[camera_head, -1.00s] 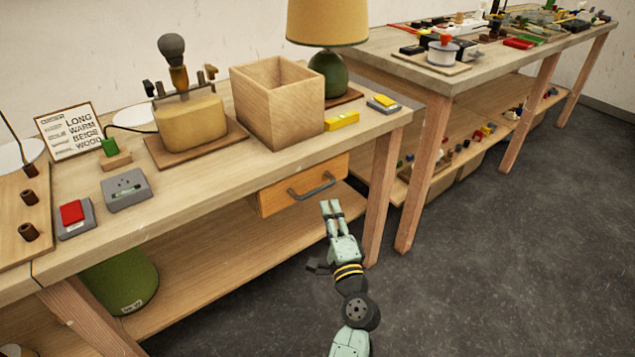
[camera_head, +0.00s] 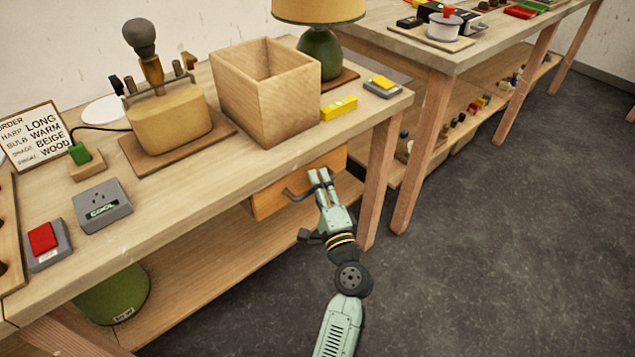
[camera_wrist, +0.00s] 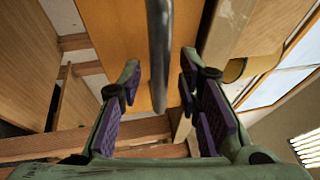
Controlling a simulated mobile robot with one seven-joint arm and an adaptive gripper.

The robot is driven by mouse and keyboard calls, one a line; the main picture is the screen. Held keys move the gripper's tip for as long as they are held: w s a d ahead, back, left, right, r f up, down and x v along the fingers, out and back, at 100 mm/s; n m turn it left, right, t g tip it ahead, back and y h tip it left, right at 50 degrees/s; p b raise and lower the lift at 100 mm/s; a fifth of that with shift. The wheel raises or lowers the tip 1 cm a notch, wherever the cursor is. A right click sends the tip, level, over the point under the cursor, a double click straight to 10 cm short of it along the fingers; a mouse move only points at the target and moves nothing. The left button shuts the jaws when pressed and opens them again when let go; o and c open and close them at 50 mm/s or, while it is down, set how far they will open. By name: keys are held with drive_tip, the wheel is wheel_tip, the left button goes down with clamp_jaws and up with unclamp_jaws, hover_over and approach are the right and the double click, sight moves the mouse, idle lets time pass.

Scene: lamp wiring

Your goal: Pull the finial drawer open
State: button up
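The finial drawer (camera_head: 268,203) is an orange-brown wooden front under the near bench top, with a dark grey bar handle (camera_head: 296,195). My gripper (camera_head: 321,176) is at the right part of the handle and hides some of it. In the wrist view, the drawer front (camera_wrist: 115,25) fills the upper middle, and the handle (camera_wrist: 158,45) runs between my two purple-padded fingers. The fingers are apart, with visible gaps on both sides of the bar. The inside of the drawer is not visible.
The bench top (camera_head: 215,170) overhangs the drawer, and a bench leg (camera_head: 378,180) stands right of my gripper. A lower shelf (camera_head: 215,260) lies below. An open wooden box (camera_head: 285,110) and a lamp (camera_head: 320,55) stand above. The floor (camera_head: 480,260) in front is clear.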

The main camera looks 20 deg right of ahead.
clamp_jaws()
idle(0.7)
